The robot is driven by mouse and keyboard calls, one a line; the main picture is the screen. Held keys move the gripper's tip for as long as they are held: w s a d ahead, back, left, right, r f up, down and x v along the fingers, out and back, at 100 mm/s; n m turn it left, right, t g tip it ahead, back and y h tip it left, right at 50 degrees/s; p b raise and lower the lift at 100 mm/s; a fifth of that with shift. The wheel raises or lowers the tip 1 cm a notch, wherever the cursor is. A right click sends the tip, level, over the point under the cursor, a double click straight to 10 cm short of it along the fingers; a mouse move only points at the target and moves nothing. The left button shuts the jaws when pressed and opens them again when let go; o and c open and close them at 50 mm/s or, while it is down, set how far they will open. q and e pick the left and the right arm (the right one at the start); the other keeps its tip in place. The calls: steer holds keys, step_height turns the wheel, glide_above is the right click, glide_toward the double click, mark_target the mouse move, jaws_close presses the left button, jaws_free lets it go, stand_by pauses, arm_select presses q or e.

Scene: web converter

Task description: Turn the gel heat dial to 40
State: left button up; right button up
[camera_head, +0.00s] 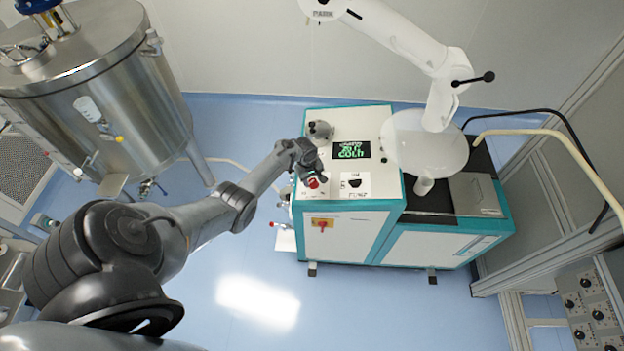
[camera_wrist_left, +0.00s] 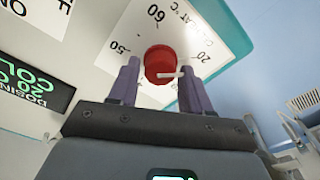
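The gel heat dial is a red knob (camera_wrist_left: 160,65) with a white pointer, on a white scale plate (camera_wrist_left: 180,20) marked 20, 50 and 60 in the left wrist view. The pointer extends to the right, towards the right-hand finger; the 40 mark cannot be made out. My left gripper (camera_wrist_left: 160,85) is open, with one purple finger on each side of the knob and small gaps visible. In the head view my left gripper (camera_head: 310,168) is at the red knob (camera_head: 313,183) on the machine's top front left. My right gripper is not in view.
The white and teal machine (camera_head: 345,235) has a lit display (camera_head: 351,150) beside the dial and a red-and-yellow switch (camera_head: 322,223) on its front. A steel tank (camera_head: 100,90) stands at left. A white jointed arm with a round hood (camera_head: 425,145) stands at right.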

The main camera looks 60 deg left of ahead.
arm_select(q)
steer(key=c, duration=0.7)
steer(key=shift+m, duration=0.3)
